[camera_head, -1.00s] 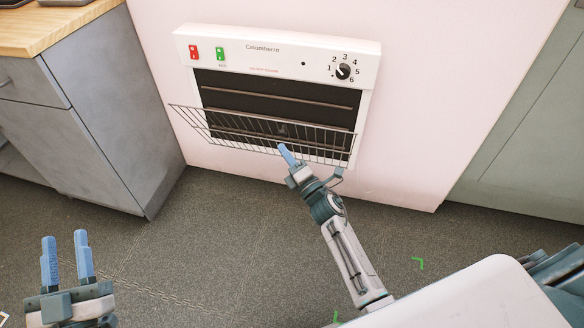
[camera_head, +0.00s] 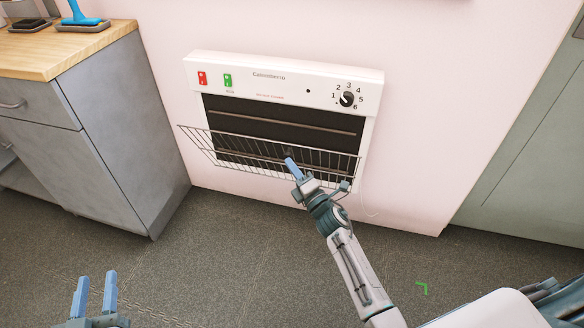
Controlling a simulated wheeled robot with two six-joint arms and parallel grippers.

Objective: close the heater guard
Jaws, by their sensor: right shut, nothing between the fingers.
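The heater (camera_head: 282,85) is a white wall unit with a dark front, a red and a green switch and a numbered dial. Its wire guard (camera_head: 232,151) hangs tilted outward from the lower part, its top edge standing away from the heater front. My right gripper (camera_head: 289,163) is shut with nothing in it. Its blue fingertips are at the guard's wires, right of the guard's middle; I cannot tell whether they touch. My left gripper (camera_head: 95,292) is open and empty at the bottom left, well away from the heater.
A grey cabinet (camera_head: 105,150) with a wooden top (camera_head: 75,55) stands left of the heater. Trays and a blue-handled brush (camera_head: 78,14) are on it. A green-grey panel (camera_head: 525,165) is at the right. The floor (camera_head: 210,250) before the heater is clear.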

